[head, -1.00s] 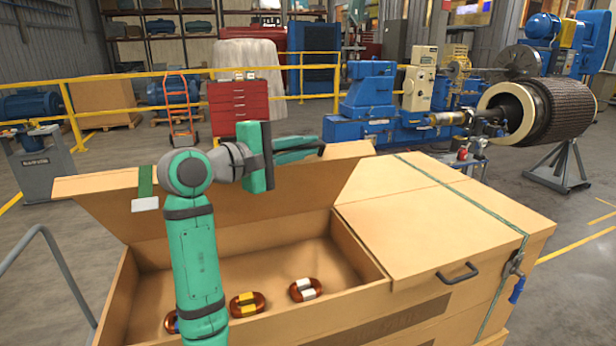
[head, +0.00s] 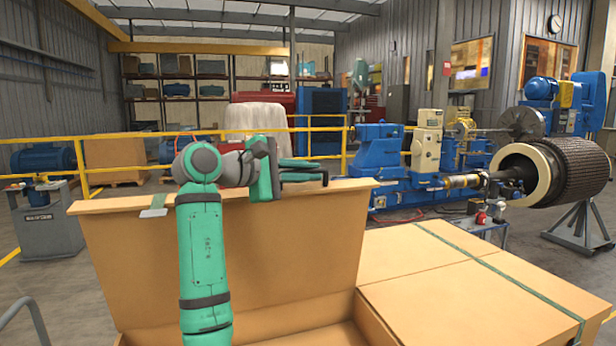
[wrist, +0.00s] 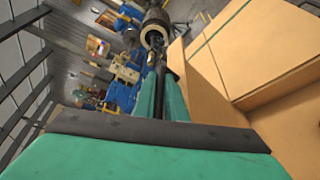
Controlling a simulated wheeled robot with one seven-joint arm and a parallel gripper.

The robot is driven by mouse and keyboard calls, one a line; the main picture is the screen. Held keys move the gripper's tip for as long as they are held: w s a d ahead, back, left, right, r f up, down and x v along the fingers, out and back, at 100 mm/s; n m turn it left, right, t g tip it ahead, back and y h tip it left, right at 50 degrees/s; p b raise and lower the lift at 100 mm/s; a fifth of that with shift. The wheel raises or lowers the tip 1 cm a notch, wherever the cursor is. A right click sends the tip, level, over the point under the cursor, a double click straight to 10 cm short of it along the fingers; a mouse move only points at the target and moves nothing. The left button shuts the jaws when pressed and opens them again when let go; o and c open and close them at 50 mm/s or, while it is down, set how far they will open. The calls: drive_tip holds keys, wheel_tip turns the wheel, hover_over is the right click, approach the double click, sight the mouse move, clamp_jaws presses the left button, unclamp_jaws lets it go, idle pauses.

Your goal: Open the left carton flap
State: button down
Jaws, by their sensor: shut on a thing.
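The left carton flap (head: 262,250) is a wide tan cardboard panel. It stands raised, close to upright, at the back of the open left half of the carton. A torn green strap end with a pale tag (head: 153,212) lies over its top edge at the left. My gripper (head: 318,172) is at the flap's top edge, toward the right. It is shut on the flap; the fingers hide whether they hold the edge or a handle. In the wrist view the fingers (wrist: 164,95) are close together beside the tan cardboard. The carton's inside is mostly out of view.
The right carton flap (head: 470,310) is shut, with a green strap (head: 500,268) across it. Behind stand a yellow railing (head: 110,175), a blue machine (head: 380,150) and a large rotor (head: 570,180) on a stand. Grey floor shows between.

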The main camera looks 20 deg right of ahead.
drive_tip(key=shift+w, duration=0.2)
drive_tip(key=shift+s+d, duration=0.1)
drive_tip(key=shift+d, duration=0.05)
drive_tip(key=c, duration=1.8)
unclamp_jaws()
drive_tip(key=shift+a, duration=0.2)
drive_tip(key=shift+s, duration=0.1)
drive_tip(key=v, duration=1.1)
